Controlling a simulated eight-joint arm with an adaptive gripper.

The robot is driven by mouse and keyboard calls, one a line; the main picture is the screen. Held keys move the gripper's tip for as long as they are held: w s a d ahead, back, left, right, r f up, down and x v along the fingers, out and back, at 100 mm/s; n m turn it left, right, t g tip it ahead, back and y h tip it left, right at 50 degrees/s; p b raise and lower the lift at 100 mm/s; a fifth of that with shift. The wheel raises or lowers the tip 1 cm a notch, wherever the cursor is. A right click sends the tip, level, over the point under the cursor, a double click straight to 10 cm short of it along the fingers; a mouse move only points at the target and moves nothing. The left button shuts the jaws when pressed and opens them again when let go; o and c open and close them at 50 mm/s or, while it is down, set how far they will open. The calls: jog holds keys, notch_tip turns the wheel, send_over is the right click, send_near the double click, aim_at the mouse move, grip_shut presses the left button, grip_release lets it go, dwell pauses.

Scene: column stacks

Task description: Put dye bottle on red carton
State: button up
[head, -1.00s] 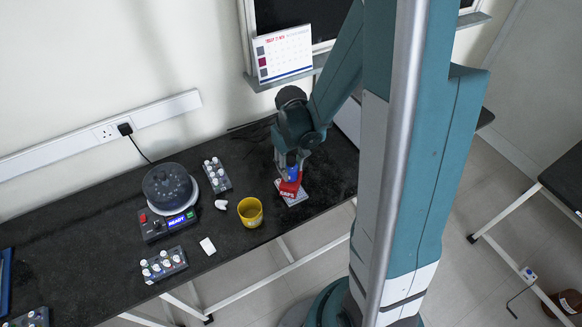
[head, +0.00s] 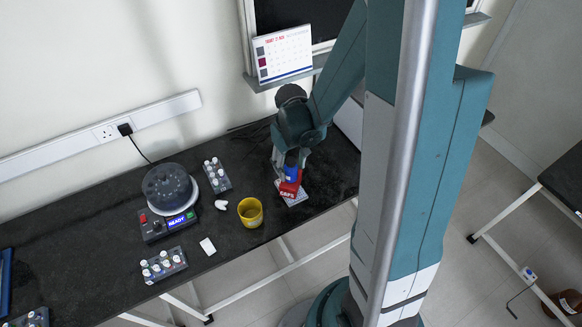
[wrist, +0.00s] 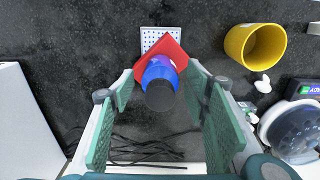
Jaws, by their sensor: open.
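The dye bottle (wrist: 158,73) is blue with a black cap. In the wrist view it appears upright on top of the red carton (wrist: 172,49), with the cap toward the camera. My gripper (wrist: 160,84) is open, its green-padded fingers on either side of the bottle with gaps visible between. In the head view the red carton (head: 288,190) sits on a white perforated plate (head: 302,194), and my gripper (head: 291,165) is directly above it. The bottle's base contact is partly hidden there by my gripper.
A yellow cup (head: 250,212) stands left of the carton. Farther left are a round-topped device (head: 168,190) with a lit display and racks of small bottles (head: 163,265). Cables (wrist: 145,150) lie on the black bench. The bench's front edge is close to the plate.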

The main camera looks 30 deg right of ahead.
jog(key=shift+r+p, duration=0.4)
jog(key=shift+r, duration=5.3)
jog(key=shift+s+r, duration=0.1)
jog(key=shift+a+r, duration=0.15)
jog(key=shift+r, duration=0.05)
jog(key=s+a+r+t, duration=0.3)
jog(key=s+a+r, duration=0.2)
jog(key=r, duration=0.3)
jog(key=s+a+r+t, duration=0.4)
jog(key=s+r, duration=0.2)
jog(key=r, duration=0.2)
jog(key=shift+a+r, duration=0.15)
jog(key=shift+a, duration=0.2)
